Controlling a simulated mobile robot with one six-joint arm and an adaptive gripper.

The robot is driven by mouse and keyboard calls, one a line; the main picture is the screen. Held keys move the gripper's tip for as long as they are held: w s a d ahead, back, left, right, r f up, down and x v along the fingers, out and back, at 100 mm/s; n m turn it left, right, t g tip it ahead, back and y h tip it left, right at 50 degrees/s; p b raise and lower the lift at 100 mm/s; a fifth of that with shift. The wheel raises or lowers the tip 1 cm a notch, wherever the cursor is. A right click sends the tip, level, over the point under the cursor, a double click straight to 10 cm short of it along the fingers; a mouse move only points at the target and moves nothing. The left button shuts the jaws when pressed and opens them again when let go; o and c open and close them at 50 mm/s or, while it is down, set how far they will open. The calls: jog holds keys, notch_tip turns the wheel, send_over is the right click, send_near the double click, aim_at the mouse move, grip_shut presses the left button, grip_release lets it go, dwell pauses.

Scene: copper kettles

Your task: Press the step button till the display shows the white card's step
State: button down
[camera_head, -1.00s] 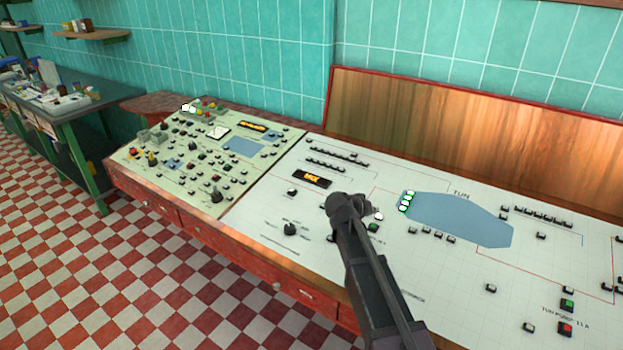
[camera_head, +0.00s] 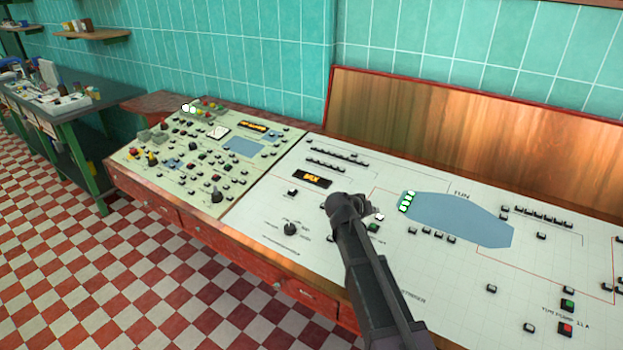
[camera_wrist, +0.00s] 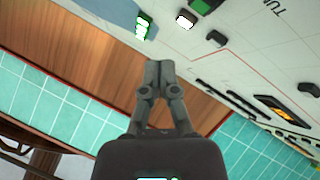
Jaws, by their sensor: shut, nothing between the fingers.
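My gripper (camera_head: 347,203) is shut and empty, above the white console panel (camera_head: 262,222). In the wrist view its fingertips (camera_wrist: 159,68) are together. A black display (camera_head: 312,179) with orange lettering is left of the gripper; it also shows in the wrist view (camera_wrist: 287,110). Its lettering is too small to read surely. A pale button (camera_head: 379,217) sits just right of the gripper, and a green button (camera_head: 373,227) is near it. I cannot tell which button is the step button. I cannot make out the white card. My arm hides part of the panel.
A dark knob (camera_head: 290,229) is at the left. A second panel (camera_head: 240,181) with many knobs adjoins it. A wooden backboard (camera_head: 450,120) rises behind.

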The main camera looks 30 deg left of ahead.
dwell(0.7)
